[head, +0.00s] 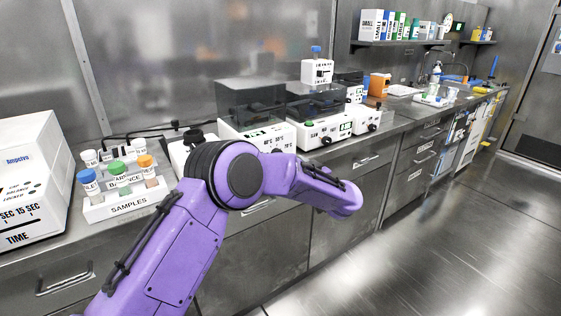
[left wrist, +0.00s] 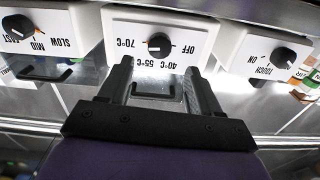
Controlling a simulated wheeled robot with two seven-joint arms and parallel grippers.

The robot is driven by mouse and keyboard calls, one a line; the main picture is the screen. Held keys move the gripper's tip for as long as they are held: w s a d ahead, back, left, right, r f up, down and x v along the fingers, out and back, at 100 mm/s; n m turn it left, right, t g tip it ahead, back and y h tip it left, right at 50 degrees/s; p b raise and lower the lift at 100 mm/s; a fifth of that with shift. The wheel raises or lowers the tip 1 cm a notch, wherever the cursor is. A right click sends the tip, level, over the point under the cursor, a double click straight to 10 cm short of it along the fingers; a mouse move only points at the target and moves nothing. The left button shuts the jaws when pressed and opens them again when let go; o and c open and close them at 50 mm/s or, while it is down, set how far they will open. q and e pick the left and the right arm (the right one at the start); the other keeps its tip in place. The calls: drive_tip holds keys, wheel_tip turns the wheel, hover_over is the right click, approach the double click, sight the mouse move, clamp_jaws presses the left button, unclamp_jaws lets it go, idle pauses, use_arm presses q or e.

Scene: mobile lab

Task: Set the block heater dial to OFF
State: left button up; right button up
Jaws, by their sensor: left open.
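The block heater (head: 230,127) is a white unit with a dark clear cover on the bench, and its front is partly behind my purple left arm in the head view. In the left wrist view, which is upside down, its black dial (left wrist: 159,44) sits on the white panel among the markings OFF, 40°C, 55°C and 70°C. I cannot clearly tell which marking the dial points to. My left gripper (left wrist: 160,72) is open and empty, its fingers apart below the dial in that picture. The head view does not show its fingers. My right gripper is not in view.
A neighbouring white unit (head: 313,133) has a SLOW to FAST dial (left wrist: 18,26). Another dial (left wrist: 285,54), marked TOUCH and ON, is on the heater's other side. A SAMPLES rack (head: 122,205) stands left on the bench. Drawer handles (left wrist: 154,90) project below. The floor at right is clear.

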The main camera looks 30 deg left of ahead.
use_arm(q)
drive_tip(key=x, duration=0.7)
drive_tip(key=shift+a, duration=0.15)
drive_tip(key=shift+w, duration=0.1)
drive_tip(key=c, duration=1)
drive_tip(key=shift+c, duration=0.2)
